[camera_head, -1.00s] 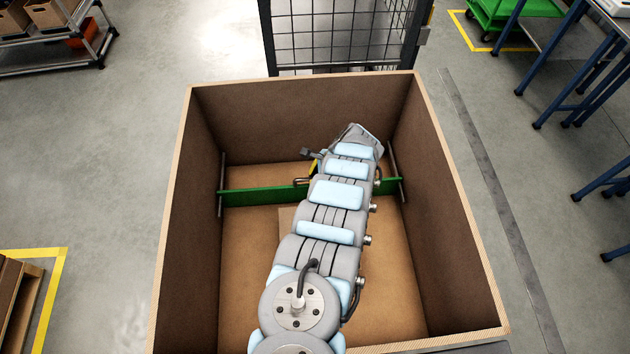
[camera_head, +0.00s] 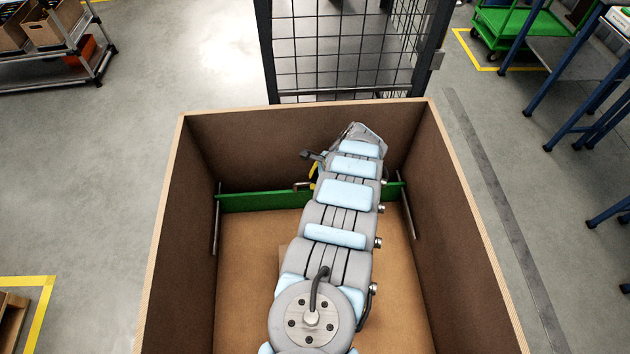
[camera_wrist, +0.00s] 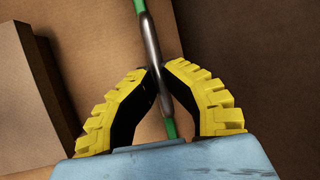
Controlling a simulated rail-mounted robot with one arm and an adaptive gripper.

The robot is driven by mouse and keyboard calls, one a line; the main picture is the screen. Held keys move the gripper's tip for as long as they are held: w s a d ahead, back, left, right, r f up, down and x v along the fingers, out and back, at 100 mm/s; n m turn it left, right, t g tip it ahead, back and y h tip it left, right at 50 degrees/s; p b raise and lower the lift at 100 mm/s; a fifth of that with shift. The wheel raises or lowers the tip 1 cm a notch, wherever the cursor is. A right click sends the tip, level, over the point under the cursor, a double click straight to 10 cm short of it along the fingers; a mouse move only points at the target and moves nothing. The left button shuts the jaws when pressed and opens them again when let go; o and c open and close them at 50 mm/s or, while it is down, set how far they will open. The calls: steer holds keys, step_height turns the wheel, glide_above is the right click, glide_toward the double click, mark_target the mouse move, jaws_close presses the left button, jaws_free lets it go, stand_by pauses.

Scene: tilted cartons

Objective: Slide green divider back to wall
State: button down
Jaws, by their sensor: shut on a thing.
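The green divider (camera_head: 250,202) spans the big carton near its far wall, its ends at metal rails on the side walls. In the wrist view it is a thin green strip (camera_wrist: 171,128) seen edge-on. A metal bar handle (camera_wrist: 151,42) runs along it and also shows in the head view (camera_head: 302,186). My gripper (camera_wrist: 160,68), with yellow ribbed fingers, is shut around this handle. In the head view my arm hides most of the gripper and the divider's right-middle part. Any contact between divider and far wall cannot be told.
The open carton (camera_head: 160,240) has tall brown walls around my arm. Metal rails (camera_head: 216,220) and (camera_head: 405,208) run along its side walls. A brown box-like object (camera_wrist: 30,85) lies left in the wrist view. A wire-mesh fence (camera_head: 345,50) stands behind the carton.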

steer(key=c, duration=1.1)
jaws_free()
steer(key=shift+w, duration=0.15)
steer(key=shift+d+r, duration=0.1)
steer(key=shift+r, duration=0.05)
steer(key=shift+v, duration=0.9)
steer(key=shift+d+r, duration=0.15)
steer(key=shift+r, duration=0.45)
steer(key=shift+v, duration=4.35)
steer(key=shift+d, duration=0.1)
